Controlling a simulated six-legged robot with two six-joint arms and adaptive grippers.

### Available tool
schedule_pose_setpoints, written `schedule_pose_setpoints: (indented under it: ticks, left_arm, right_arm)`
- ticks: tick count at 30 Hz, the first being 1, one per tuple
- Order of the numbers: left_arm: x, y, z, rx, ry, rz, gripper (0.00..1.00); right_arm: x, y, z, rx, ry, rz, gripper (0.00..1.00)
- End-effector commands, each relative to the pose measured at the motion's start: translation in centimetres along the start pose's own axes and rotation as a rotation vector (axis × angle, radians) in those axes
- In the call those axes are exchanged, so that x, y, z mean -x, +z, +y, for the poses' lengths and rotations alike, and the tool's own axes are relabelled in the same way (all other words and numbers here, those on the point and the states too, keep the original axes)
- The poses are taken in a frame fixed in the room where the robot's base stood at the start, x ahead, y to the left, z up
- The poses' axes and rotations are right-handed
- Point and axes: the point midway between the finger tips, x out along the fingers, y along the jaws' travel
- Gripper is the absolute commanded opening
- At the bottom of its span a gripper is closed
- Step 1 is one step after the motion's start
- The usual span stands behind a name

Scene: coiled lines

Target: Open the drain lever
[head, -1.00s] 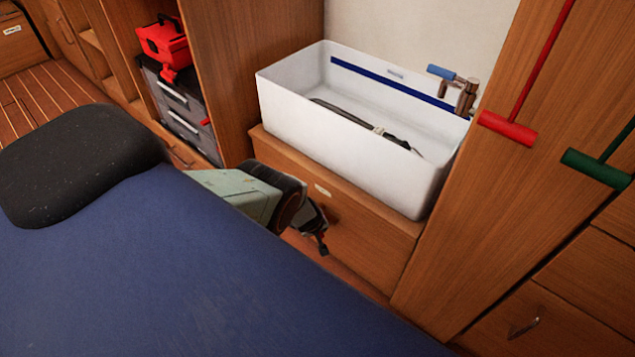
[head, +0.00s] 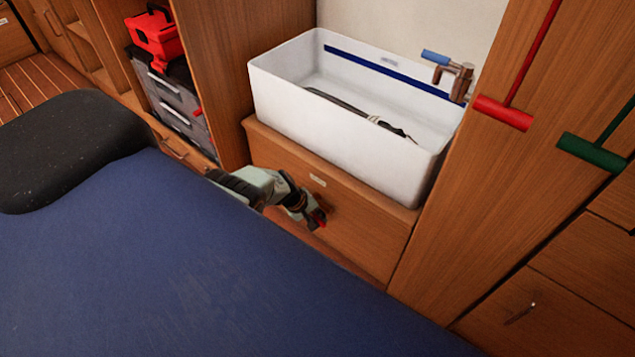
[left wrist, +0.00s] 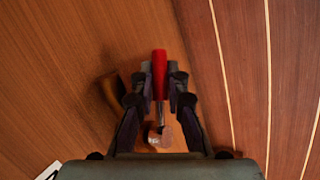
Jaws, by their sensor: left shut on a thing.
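A small lever with a red handle (left wrist: 159,62) and a thin metal shank sits low at the front of the wooden cabinet under the sink. I take it as the drain lever. My left gripper (left wrist: 158,82) is shut on it, one finger on each side of the red handle. In the head view my left gripper (head: 314,214) is beside the cabinet front, with the red of the lever (head: 321,216) at its tip. The lever's lower end is partly hidden by the fingers. My right gripper is not in view.
Red (head: 503,113) and green (head: 592,153) T-handles are on the right panel. A blue cushion (head: 190,270) fills the foreground.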

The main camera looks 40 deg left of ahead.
Motion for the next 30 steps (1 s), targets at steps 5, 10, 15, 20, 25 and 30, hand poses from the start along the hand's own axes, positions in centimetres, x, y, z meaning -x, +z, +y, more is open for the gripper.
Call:
schedule_pose_setpoints:
  ticks: [5, 10, 15, 20, 25, 30]
  left_arm:
    - [0.0, 0.1, -0.1, -0.001, -0.001, -0.003, 0.2]
    - [0.0, 0.1, -0.1, -0.001, -0.001, -0.002, 0.35]
    - [0.0, 0.1, 0.1, -0.002, 0.001, -0.001, 0.37]
    - [0.1, 0.0, 0.2, -0.002, 0.003, 0.0, 0.37]
    - [0.7, 0.1, 0.6, -0.003, 0.003, 0.001, 0.37]
    - [1.6, 0.3, 0.7, -0.001, 0.0, -0.001, 0.37]
  right_arm:
    - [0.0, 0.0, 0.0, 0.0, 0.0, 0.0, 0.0]
    - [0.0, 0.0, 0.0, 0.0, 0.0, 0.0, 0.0]
    - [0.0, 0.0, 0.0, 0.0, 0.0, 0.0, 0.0]
    - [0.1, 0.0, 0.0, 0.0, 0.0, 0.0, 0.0]
    - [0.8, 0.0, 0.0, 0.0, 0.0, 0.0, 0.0]
    - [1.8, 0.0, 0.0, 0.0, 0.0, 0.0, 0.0]
